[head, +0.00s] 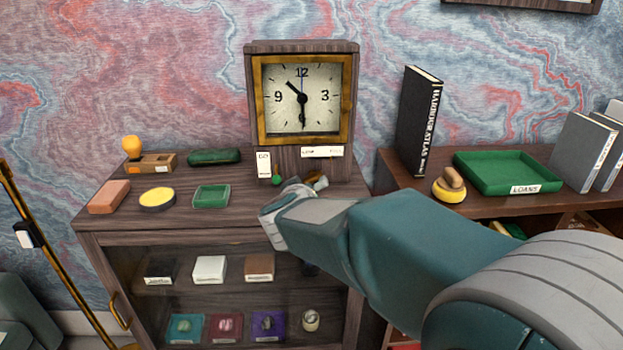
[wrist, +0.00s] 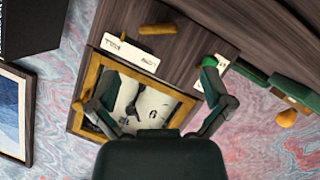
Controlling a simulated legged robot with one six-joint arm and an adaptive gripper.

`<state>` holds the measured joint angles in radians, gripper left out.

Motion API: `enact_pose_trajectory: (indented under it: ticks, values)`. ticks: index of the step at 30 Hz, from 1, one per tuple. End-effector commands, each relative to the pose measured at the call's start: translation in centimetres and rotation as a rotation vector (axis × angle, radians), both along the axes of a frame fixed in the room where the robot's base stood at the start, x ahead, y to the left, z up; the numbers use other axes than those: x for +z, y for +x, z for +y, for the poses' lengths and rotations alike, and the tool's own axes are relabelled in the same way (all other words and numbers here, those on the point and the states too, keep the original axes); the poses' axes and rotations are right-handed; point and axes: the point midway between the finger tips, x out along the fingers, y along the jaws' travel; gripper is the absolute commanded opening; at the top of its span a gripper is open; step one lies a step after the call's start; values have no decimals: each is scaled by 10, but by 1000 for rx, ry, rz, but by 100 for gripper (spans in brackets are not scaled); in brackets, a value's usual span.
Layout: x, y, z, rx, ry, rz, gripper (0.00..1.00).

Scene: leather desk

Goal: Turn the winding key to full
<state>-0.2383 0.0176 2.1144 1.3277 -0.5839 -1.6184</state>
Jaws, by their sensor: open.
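The wooden clock (head: 302,162) stands on the cabinet, its brass-framed white face (head: 288,118) showing 12 at the top. In the wrist view the clock face (wrist: 151,101) appears turned over, between my fingers. A short brass bar, which looks like the winding key (wrist: 157,29), sits on the clock's wooden base by a white label (wrist: 131,50); I cannot read its turn. My gripper (wrist: 155,84) is open and empty, its two fingers apart, with the key beyond the fingertips. In the head view my gripper (head: 303,187) is at the clock's base and largely hides the key area.
A green dish (head: 211,196), a yellow-topped tin (head: 157,199) and a reddish block (head: 109,197) lie left on the cabinet. A black book (head: 418,120) and green tray (head: 500,172) stand right.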

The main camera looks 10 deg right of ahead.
Motion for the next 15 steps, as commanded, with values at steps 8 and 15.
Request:
enact_pose_trajectory:
  ticks: [8, 15]
  values:
    - [-16, 39, -16, -1, 0, 2, 100]
    - [-29, 75, -29, 0, 1, 0, 100]
